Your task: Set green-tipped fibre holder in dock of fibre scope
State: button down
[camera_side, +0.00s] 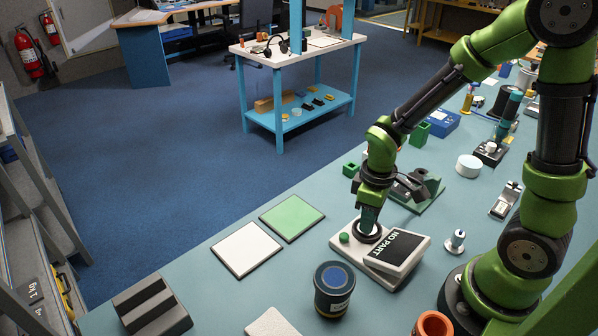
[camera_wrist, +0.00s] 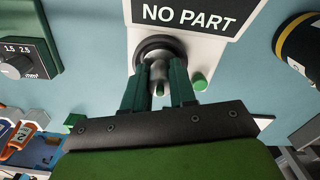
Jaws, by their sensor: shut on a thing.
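The fibre scope (camera_side: 357,261) is a pale box on the bench, with a tilted screen (camera_side: 398,249) reading "NO PART". A black ring-shaped dock (camera_wrist: 160,47) sits in front of the screen. My gripper (camera_side: 369,229) points down at the dock. In the wrist view its two green fingers (camera_wrist: 160,84) are shut on a small grey metal holder (camera_wrist: 157,70). The holder's far end is at the ring; I cannot tell how deep it sits. No green tip can be made out on it. A green button (camera_side: 343,238) stands beside the dock.
A dark jar with a blue lid (camera_side: 334,289) stands in front of the scope. A white-and-blue knobbed piece (camera_side: 455,241) stands to its right. A green fixture (camera_side: 422,187) is behind. White (camera_side: 246,249) and green (camera_side: 292,217) pads lie to the left.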

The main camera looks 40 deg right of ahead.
jog(key=shift+f, duration=0.1)
jog(key=c, duration=0.9)
grip_release()
jog(key=s+a+r+m+t, duration=0.1)
jog(key=r+m+t, duration=0.1)
jog(key=r, duration=0.5)
jog(key=s+r+m+t+y, duration=0.1)
jog(key=r+m+t, duration=0.1)
jog(key=r, duration=0.5)
jog(key=s+a+r+m+t+y, duration=0.1)
jog(key=s+r+m+t, duration=0.1)
jog(key=r, duration=0.5)
jog(key=shift+a+m+t, duration=0.3)
jog(key=shift+m+t, duration=0.3)
jog(key=shift+m, duration=0.3)
